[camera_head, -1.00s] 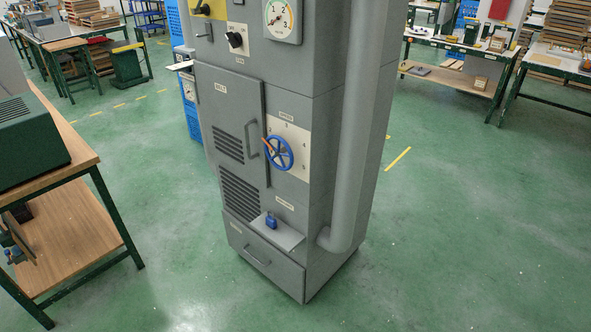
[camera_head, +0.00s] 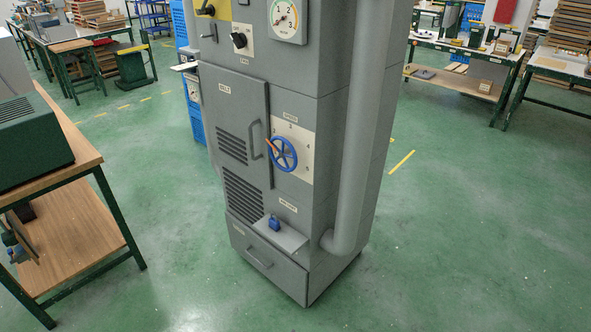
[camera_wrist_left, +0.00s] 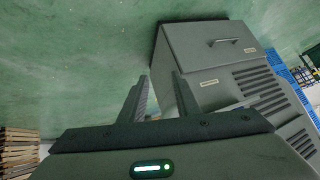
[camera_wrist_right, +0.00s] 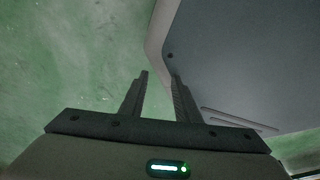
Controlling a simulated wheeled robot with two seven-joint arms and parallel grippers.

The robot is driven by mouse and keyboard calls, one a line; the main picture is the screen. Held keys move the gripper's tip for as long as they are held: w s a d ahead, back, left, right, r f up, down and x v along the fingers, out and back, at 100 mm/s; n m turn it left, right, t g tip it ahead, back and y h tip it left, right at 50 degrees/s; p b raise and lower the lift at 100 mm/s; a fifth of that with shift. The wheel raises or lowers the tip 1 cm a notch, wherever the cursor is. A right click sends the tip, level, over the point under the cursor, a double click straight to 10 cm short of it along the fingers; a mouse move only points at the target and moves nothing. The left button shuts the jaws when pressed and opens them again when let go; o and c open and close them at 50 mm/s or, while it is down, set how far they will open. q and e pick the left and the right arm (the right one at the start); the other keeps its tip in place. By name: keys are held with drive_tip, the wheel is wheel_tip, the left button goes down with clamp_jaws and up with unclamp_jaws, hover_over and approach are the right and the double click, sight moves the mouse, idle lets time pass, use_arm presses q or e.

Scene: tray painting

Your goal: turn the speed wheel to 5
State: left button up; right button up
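The blue speed wheel (camera_head: 283,154) is on the front of the grey cabinet (camera_head: 330,130), over a pale dial plate (camera_head: 303,139) with small numbers around it. An orange handle (camera_head: 271,146) sticks out at the wheel's upper left. Neither gripper shows in the head view. In the left wrist view my left gripper (camera_wrist_left: 160,92) is open and empty, with the cabinet's lower part beyond it. In the right wrist view my right gripper (camera_wrist_right: 159,85) is open and empty, near a large grey surface. The wheel is not in either wrist view.
A belt door with a handle (camera_head: 256,140) is left of the wheel. A small shelf with a blue padlock-like thing (camera_head: 273,223) juts out below. A thick grey pipe (camera_head: 355,150) runs down the right side. A wooden bench (camera_head: 70,200) stands at left.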

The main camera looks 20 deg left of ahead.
use_arm(q)
drive_tip(key=w+r+n+t+y, duration=0.1)
drive_tip(key=w+r, duration=0.4)
drive_tip(key=r, duration=0.3)
drive_tip(key=w+a+r+n+t+y, duration=0.15)
drive_tip(key=w+r, duration=0.25)
drive_tip(key=r, duration=0.4)
drive_tip(key=w+r+t, duration=0.2)
drive_tip(key=w+r, duration=0.3)
drive_tip(key=r, duration=0.3)
drive_tip(key=a+r+n+t+y, duration=0.1)
drive_tip(key=r+n+y, duration=0.1)
drive_tip(key=r, duration=0.7)
drive_tip(key=w+a+r+n+t+y, duration=0.1)
drive_tip(key=a+r+n+y, duration=0.1)
drive_tip(key=r, duration=0.7)
drive_tip(key=shift+w+a+r+b, duration=0.25)
drive_tip(key=shift+w+r+b, duration=0.05)
drive_tip(key=shift+b, duration=0.1)
use_arm(e)
drive_tip(key=w, duration=0.1)
drive_tip(key=w+a+t, duration=0.1)
drive_tip(key=shift+w+a+r, duration=0.2)
drive_tip(key=shift+w+a, duration=0.1)
drive_tip(key=shift+w, duration=0.15)
